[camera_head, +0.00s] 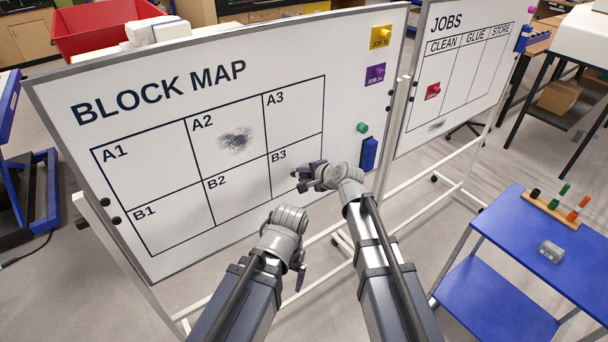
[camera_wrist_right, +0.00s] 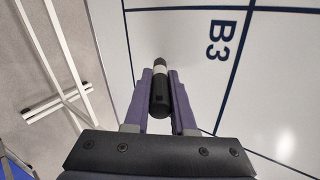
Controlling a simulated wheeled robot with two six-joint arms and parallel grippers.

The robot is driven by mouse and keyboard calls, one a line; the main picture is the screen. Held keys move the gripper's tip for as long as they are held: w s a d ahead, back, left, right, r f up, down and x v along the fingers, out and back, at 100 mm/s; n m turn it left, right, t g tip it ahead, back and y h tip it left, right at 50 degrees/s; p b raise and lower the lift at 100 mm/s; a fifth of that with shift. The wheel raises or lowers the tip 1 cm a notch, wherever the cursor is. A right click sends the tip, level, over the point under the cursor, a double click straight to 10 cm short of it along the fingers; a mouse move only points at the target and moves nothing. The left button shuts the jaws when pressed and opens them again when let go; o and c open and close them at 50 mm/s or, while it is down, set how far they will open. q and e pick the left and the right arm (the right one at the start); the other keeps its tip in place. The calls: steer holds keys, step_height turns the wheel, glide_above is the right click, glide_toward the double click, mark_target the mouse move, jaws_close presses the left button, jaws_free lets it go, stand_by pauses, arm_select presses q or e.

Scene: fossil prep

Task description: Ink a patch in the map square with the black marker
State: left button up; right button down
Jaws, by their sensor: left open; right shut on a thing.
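The block map board (camera_head: 300,62) carries a grid of squares A1 to B3. Square A2 holds a dark scribbled smudge (camera_head: 236,140). Square B3 (camera_wrist_right: 190,75) looks white and unmarked in the right wrist view. My right gripper (camera_head: 299,178) is in front of the board by B3. It is shut on the black marker (camera_wrist_right: 160,92), which has a pale band and points toward the board over B3. I cannot tell whether its tip touches. My left gripper (camera_head: 298,279) is open and empty, lower down in front of the board.
A blue block (camera_head: 369,154) and a green magnet (camera_head: 362,127) sit at the board's right edge. The jobs board (camera_head: 470,62) stands behind at right. A blue cart (camera_head: 500,308) at right bears a wooden rack (camera_head: 550,209) with several markers and a grey block (camera_head: 551,251).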

steer(key=shift+s+d, duration=0.55)
steer(key=shift+s, duration=0.25)
steer(key=shift+s+d, duration=0.6)
steer(key=shift+s, duration=0.2)
steer(key=shift+s+d, duration=0.55)
steer(key=shift+s, duration=0.25)
steer(key=shift+s+d, duration=0.45)
steer(key=shift+s, duration=0.2)
steer(key=shift+s+d, duration=0.45)
steer(key=shift+s, duration=0.15)
steer(key=shift+w, duration=0.15)
steer(key=shift+w+a, duration=1.1)
steer(key=shift+w, duration=0.3)
steer(key=shift+w+a, duration=1.05)
steer(key=shift+w, duration=0.3)
steer(key=shift+w+a, duration=0.5)
steer(key=shift+w, duration=0.3)
steer(key=shift+w+d, duration=0.55)
steer(key=shift+d, duration=0.25)
steer(key=shift+w+d, duration=0.5)
steer(key=shift+d, duration=0.25)
